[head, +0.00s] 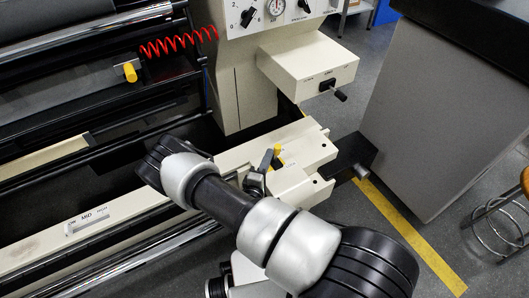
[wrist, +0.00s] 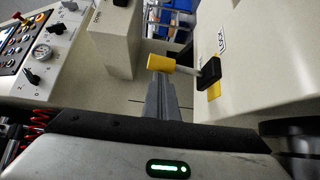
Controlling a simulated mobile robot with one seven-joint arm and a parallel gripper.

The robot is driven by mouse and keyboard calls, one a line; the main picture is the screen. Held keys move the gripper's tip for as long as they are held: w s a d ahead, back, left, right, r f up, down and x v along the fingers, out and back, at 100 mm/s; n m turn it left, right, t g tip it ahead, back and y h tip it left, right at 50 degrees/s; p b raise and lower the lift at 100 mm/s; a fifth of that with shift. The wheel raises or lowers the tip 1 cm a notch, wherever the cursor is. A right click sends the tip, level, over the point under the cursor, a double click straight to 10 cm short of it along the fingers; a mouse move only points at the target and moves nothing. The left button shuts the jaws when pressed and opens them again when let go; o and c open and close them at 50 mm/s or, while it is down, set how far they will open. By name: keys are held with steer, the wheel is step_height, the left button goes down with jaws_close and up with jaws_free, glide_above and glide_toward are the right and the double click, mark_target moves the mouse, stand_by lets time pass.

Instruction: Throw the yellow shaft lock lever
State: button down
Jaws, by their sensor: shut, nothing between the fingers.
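The shaft lock lever has a yellow knob (wrist: 161,62) on a pale metal stem, which comes out of a black pivot (wrist: 209,72) on a cream housing by a label reading LOCK. In the wrist view it points left. In the head view its yellow part (head: 278,151) shows at the end of the cream beam, partly hidden by my gripper (head: 267,160). My gripper (wrist: 160,80) is shut and empty. Its fingertips are right by the knob in the wrist view; I cannot tell whether they touch it.
Another yellow knob (head: 130,72) is on the machine at left, near a red coiled cord (head: 180,42). A cream box with a black crank (head: 334,91) juts out beyond the lever.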

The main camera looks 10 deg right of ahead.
mark_target(277, 154)
steer(key=shift+s+d+f+m, duration=0.2)
steer(key=shift+s+d+m, duration=0.05)
steer(key=shift+s+m, duration=0.1)
steer(key=shift+s+d+f, duration=0.15)
steer(key=shift+s+f, duration=0.05)
steer(key=shift+s, duration=0.25)
steer(key=shift+s+d+f, duration=0.15)
steer(key=shift+s+f, duration=0.05)
steer(key=shift+s, duration=0.2)
steer(key=s+a+f+p, duration=0.1)
steer(key=s+a, duration=0.6)
steer(key=a, duration=0.2)
steer(key=shift+s+f, duration=0.2)
steer(key=shift+f, duration=0.2)
